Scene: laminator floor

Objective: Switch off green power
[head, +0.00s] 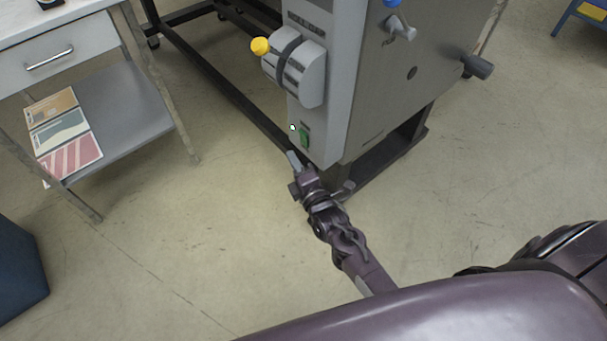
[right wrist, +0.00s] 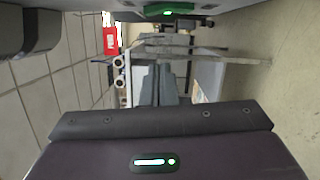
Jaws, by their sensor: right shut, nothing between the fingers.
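The green power switch (head: 304,137) is a small green rocker low on the narrow grey front panel of the laminator (head: 330,70). It also shows at the top edge of the right wrist view (right wrist: 168,10), with a bright lit spot on it. My right gripper (head: 293,160) is shut and empty. In the head view its tip appears just below and slightly left of the switch; whether it touches the panel I cannot tell. Its closed fingers show in the right wrist view (right wrist: 152,85), pointing away from the camera. My left gripper is not in view.
A yellow knob (head: 260,46) on a grey dial housing sits above the switch. A small pale round spot (head: 292,127) is left of the switch. A drawer table with a lower shelf (head: 120,110) holding colored sheets stands left. The floor between is clear.

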